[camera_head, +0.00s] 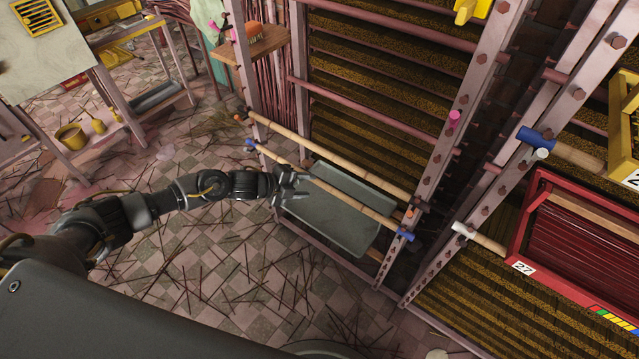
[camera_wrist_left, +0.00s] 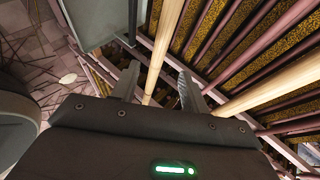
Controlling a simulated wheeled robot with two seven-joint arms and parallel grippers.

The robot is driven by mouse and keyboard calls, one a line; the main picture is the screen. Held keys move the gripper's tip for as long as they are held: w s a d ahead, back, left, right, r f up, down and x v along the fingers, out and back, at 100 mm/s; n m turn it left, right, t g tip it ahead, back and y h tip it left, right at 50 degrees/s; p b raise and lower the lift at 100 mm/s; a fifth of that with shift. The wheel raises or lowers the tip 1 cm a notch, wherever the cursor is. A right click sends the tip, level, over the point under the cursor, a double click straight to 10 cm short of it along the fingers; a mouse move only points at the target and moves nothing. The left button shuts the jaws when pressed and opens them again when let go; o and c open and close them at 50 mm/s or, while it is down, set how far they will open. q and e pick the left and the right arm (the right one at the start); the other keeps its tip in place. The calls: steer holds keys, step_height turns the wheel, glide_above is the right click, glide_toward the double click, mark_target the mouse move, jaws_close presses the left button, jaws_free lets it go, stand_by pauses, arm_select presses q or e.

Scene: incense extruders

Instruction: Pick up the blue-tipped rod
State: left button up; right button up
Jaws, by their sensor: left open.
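The blue-tipped rod (camera_head: 345,203) is a pale wooden rod with blue ends. It spans the front of the rack at a slant in the head view. The orange-tipped rod (camera_head: 330,160) lies parallel, just above it. My left gripper (camera_head: 302,183) is open at the blue-tipped rod, left of its middle. In the left wrist view, a pale rod (camera_wrist_left: 166,38) passes between the open fingers of my left gripper (camera_wrist_left: 158,82); contact cannot be told. A second pale rod (camera_wrist_left: 275,92) runs to the right, outside the fingers. My right gripper is not in view.
A grey tray (camera_head: 335,237) lies below the rods. Rack uprights (camera_head: 440,170) stand to the right, with a red frame (camera_head: 590,250) marked 27 beyond. A small wooden shelf (camera_head: 250,48) is behind. The floor at left is open, with scattered sticks.

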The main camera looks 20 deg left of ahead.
mark_target(323, 186)
arm_select(q)
steer(key=shift+x, duration=2.8)
jaws_close()
